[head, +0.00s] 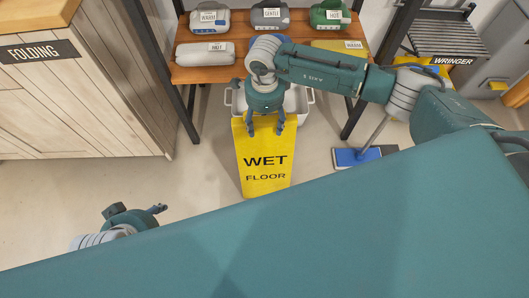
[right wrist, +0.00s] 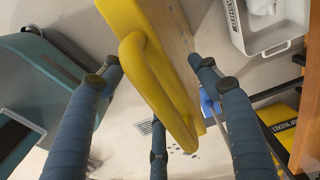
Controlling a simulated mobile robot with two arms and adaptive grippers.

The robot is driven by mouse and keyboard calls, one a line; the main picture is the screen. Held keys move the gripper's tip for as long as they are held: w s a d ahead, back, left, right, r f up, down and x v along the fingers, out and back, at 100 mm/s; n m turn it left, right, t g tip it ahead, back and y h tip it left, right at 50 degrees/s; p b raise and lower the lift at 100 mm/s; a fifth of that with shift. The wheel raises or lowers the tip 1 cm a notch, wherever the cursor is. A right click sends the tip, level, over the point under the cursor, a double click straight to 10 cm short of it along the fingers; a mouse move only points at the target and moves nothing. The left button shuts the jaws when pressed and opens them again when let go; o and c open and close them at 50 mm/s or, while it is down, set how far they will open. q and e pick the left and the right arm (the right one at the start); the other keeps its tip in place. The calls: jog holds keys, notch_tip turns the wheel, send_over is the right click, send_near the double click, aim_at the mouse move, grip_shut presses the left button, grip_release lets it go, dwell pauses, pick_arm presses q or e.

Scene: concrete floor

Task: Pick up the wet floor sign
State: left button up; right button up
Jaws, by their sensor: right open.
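The yellow wet floor sign (head: 265,185) stands on the floor in the middle of the head view, its black lettering facing me. My right gripper (head: 265,127) is over its top edge, with fingers spread on either side. In the right wrist view, the sign's yellow top handle (right wrist: 160,85) runs between the open blue-grey fingers of my right gripper (right wrist: 158,100). I see gaps beside the fingers; contact is not clear. My left gripper (head: 138,214) is at the lower left, away from the sign and partly hidden by my body; its opening is unclear.
A wooden shelf (head: 190,73) with several labelled bottles stands behind the sign. A pale basin (head: 304,105) is just behind it. A blue mop head (head: 357,156) lies to the right. A wooden cabinet (head: 85,110) stands left. Floor between cabinet and sign is clear.

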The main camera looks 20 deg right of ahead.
grip_shut()
dwell(0.3)
jog(key=shift+r, duration=0.1)
